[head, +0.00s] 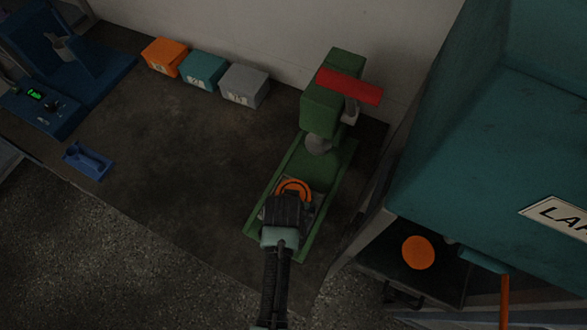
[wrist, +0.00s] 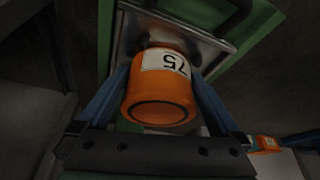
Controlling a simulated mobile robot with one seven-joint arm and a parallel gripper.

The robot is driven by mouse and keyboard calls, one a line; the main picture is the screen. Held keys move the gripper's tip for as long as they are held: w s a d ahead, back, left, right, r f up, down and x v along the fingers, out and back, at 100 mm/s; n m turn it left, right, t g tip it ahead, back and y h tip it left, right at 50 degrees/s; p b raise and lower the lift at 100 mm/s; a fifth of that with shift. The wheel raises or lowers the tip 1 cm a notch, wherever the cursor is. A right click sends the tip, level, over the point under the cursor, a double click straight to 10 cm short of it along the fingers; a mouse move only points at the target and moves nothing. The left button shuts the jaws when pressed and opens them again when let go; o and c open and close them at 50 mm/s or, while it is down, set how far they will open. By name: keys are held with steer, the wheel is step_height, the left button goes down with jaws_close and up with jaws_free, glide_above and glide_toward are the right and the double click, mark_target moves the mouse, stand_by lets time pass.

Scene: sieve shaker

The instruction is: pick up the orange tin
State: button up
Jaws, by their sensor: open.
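The orange tin (wrist: 160,98) stands on a grey metal plate (wrist: 205,45) on the green machine, with a white label reading 75 on its side. In the head view the tin (head: 294,186) shows as an orange ring just beyond my gripper (head: 288,200), which hides part of it. In the wrist view my gripper (wrist: 160,95) is open, with one blue finger on each side of the tin. I cannot tell whether the fingers touch it.
The green machine (head: 322,115) with a red bar (head: 349,87) rises behind the tin. Orange (head: 165,57), teal (head: 203,71) and grey (head: 244,85) boxes stand along the wall. A large teal cabinet (head: 480,150) is at the right. The bench at left is mostly clear.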

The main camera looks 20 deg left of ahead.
steer(key=shift+w+f, duration=0.1)
steer(key=shift+f, duration=0.25)
steer(key=c, duration=1.1)
